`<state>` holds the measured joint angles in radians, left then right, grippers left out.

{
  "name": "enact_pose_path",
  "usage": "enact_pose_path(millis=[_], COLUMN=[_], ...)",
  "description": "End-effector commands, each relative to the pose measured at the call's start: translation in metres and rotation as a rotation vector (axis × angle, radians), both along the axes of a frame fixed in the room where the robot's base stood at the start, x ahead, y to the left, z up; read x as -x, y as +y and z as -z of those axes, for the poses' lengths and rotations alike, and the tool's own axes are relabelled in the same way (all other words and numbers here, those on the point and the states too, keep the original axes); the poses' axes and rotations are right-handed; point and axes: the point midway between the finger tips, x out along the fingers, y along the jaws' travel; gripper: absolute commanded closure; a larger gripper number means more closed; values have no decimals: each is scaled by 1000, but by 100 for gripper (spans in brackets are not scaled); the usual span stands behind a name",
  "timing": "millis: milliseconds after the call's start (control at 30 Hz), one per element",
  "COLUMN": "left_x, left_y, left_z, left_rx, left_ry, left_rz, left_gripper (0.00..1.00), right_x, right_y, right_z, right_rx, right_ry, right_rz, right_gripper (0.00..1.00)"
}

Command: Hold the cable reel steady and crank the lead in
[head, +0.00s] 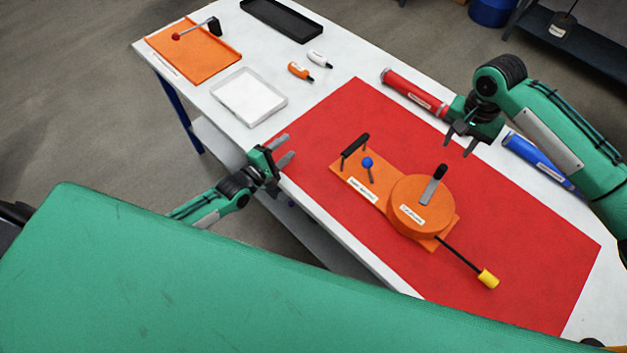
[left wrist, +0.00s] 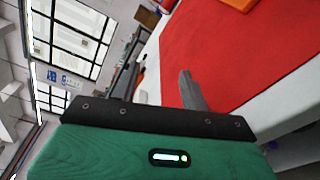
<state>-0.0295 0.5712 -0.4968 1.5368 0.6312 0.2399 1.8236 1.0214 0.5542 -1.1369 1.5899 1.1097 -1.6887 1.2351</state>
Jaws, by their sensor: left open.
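The orange cable reel (head: 408,212) sits on its orange base plate (head: 360,189) on the red mat. Its crank, a grey arm with a black knob (head: 440,171), stands on top of the drum. A black carry handle (head: 355,146) and a blue ball-ended lever (head: 367,163) are on the plate's left part. The black lead (head: 457,252) runs out at lower right to a yellow plug (head: 488,279). My left gripper (head: 285,152) is open and empty at the mat's left edge, apart from the reel. My right gripper (head: 467,146) is open and empty above the mat, beyond the crank.
A red tube (head: 413,92) and a blue tube (head: 537,158) lie along the far edge. The mat (head: 330,118) is clear around the reel.

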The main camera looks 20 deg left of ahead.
Motion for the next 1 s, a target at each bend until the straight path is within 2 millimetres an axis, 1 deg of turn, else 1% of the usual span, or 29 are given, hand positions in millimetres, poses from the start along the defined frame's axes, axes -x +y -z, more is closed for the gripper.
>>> enact_pose_path(millis=[33,100,200,300,433,567,667,1000], left_x=[16,35,57,72,80,72,58,-2], left_y=[-24,-52,-82,-101,-114,-121,-128,-157], left_z=[0,-3,-8,-13,-16,-17,-17,-17], left_rx=[100,237,397,507,579,593,593,590], left_ry=[29,68,120,155,180,182,182,181], left_rz=[17,32,46,54,58,58,58,58], left_gripper=[55,55,55,55,55,55,55,55], right_x=[0,0,0,0,0,0,0,0], right_y=[0,0,0,0,0,0,0,0], right_z=[0,0,0,0,0,0,0,0], right_rx=[0,0,0,0,0,0,0,0], right_ry=[0,0,0,0,0,0,0,0], right_rz=[0,0,0,0,0,0,0,0], right_gripper=[64,64,64,64,64,64,64,64])
